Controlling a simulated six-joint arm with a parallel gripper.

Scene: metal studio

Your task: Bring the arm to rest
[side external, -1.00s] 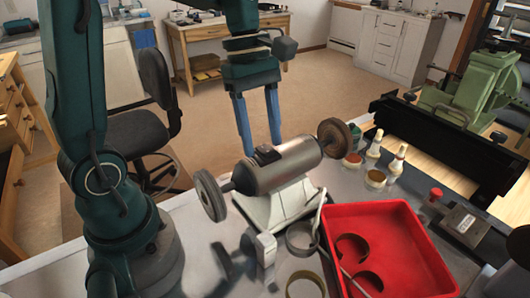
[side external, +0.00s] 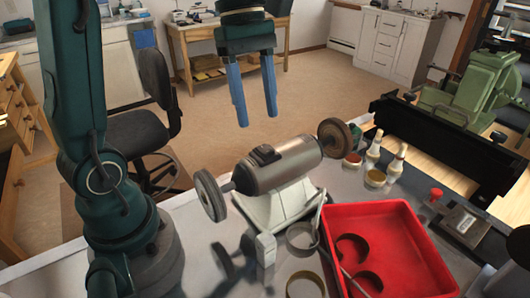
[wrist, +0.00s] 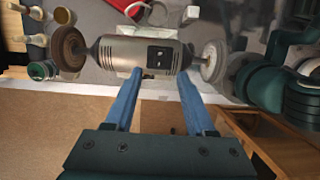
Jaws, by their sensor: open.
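My gripper (side external: 255,120) hangs in the air with its two blue fingers pointing down, apart and with nothing between them. In the side view it is above and behind the bench grinder (side external: 283,165). In the wrist view the open fingers of my gripper (wrist: 155,85) point toward the grinder (wrist: 140,54), which has a grey wheel at one end and a brown wheel at the other. I cannot tell the exact distance between fingertips and grinder.
A red tray (side external: 425,265) with rings in it lies at the bench's front right. More rings, small bottles (side external: 396,165) and pots stand around the grinder. A green machine (side external: 485,85) stands at the right. The air around my gripper looks clear.

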